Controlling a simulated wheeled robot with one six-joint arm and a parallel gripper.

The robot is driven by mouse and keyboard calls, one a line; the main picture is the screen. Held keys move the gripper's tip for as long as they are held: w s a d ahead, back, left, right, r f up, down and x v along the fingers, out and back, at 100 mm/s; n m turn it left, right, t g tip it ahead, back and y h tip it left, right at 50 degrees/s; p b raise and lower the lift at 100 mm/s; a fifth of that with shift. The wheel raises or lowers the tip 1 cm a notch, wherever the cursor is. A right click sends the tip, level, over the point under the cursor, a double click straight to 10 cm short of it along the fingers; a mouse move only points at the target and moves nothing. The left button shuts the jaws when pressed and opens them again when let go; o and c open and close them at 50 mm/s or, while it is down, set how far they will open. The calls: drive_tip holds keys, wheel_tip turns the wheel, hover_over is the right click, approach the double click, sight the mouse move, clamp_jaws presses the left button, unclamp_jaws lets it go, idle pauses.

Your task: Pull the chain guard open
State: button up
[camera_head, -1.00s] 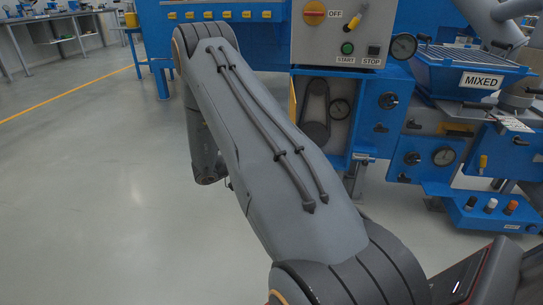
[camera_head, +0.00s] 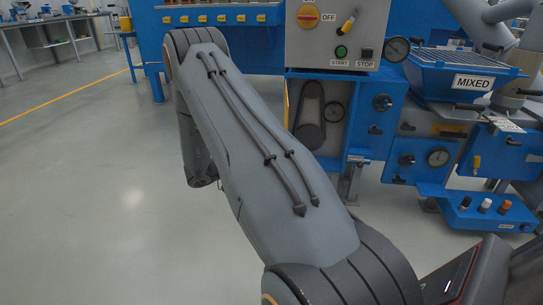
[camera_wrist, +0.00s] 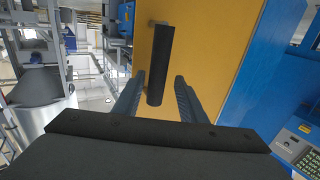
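The chain guard (camera_wrist: 205,50) is a yellow panel filling the middle of the wrist view. A dark bar handle (camera_wrist: 161,65) stands out from it. My gripper (camera_wrist: 160,76) is open, with one finger on each side of the handle's lower part in the picture. Small gaps show between the fingers and the bar; whether either touches cannot be told. In the head view a thin yellow edge (camera_head: 287,105) shows left of the blue housing, where the dark chain loop (camera_head: 310,116) is visible. My arm hides my gripper there.
A control box (camera_head: 331,35) with a red and yellow switch sits above the housing. Blue machine panels with gauges and a hopper marked MIXED (camera_head: 470,82) stand to the right. Blue machine surface (camera_wrist: 268,70) borders the guard in the wrist view. Grey floor (camera_head: 90,190) at left is clear.

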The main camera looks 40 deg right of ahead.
drive_tip(key=p+v, duration=0.1)
drive_tip(key=v, duration=0.6)
drive_tip(key=shift+a+p, duration=0.3)
drive_tip(key=shift+w, duration=0.1)
